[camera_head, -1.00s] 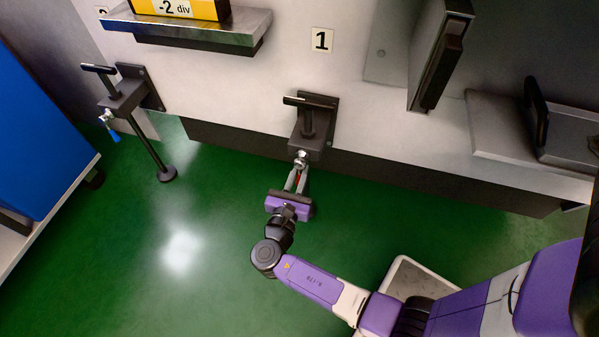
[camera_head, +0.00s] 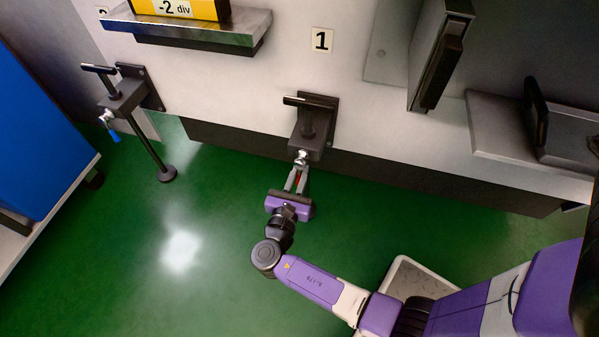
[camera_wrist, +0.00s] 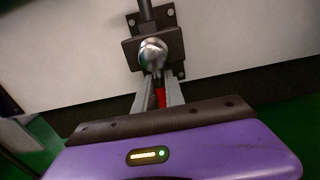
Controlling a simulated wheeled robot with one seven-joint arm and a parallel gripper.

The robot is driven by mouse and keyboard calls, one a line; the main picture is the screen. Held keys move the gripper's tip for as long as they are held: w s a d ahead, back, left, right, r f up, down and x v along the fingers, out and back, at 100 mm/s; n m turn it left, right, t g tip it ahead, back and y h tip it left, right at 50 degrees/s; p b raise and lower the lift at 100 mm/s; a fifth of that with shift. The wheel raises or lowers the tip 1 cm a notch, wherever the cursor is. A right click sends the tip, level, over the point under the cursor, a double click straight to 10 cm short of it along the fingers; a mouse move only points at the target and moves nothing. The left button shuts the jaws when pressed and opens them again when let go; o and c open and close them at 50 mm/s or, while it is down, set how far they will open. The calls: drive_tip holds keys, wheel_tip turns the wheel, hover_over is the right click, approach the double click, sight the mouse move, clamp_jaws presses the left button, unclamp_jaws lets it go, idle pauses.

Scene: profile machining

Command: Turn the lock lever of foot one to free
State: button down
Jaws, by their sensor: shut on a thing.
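Foot one (camera_head: 309,128) is a dark block with a T-handle on the machine's side, below the label "1" (camera_head: 321,40). Its round metal lock hub (camera_wrist: 153,54) faces me in the wrist view. A red lock lever (camera_wrist: 160,97) hangs below the hub, between the fingers of my gripper (camera_wrist: 158,92). My gripper (camera_head: 298,176) is shut on this lever, just under the foot's block. In the head view only a sliver of red shows between the fingers. The lever's far side is hidden by the fingers.
Another foot (camera_head: 125,97) with a blue lever (camera_head: 113,135) and a post down to the floor stands at the left. A metal ledge (camera_head: 190,27) juts out at upper left. A blue cabinet (camera_head: 35,135) stands far left. The green floor (camera_head: 190,290) is clear.

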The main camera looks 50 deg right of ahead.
sight(318, 157)
drive_tip(key=shift+s+r+p, duration=0.1)
drive_tip(key=shift+r+p, duration=0.05)
drive_tip(key=shift+p, duration=0.35)
drive_tip(key=s+r+n+p, duration=0.1)
drive_tip(key=n+p, duration=0.3)
drive_tip(key=p, duration=0.1)
drive_tip(key=s+n+p, duration=0.1)
drive_tip(key=n+p, duration=0.4)
drive_tip(key=p, duration=0.1)
drive_tip(key=s+d+r+n+p, duration=0.1)
drive_tip(key=n+p, duration=0.3)
drive_tip(key=p, duration=0.1)
drive_tip(key=shift+s+d+r+n, duration=0.1)
drive_tip(key=shift+s+r+n, duration=0.1)
drive_tip(key=shift+r+n, duration=0.15)
drive_tip(key=shift+s+r+n+p, duration=0.1)
drive_tip(key=shift+r+n+p, duration=0.15)
drive_tip(key=shift+n+p, duration=0.7)
drive_tip(key=shift+s+r+n+p, duration=0.1)
drive_tip(key=shift+r+n+p, duration=0.3)
drive_tip(key=shift+n, duration=0.8)
drive_tip(key=shift+w+f, duration=0.1)
drive_tip(key=shift+f, duration=0.05)
drive_tip(key=c, duration=1.4)
unclamp_jaws()
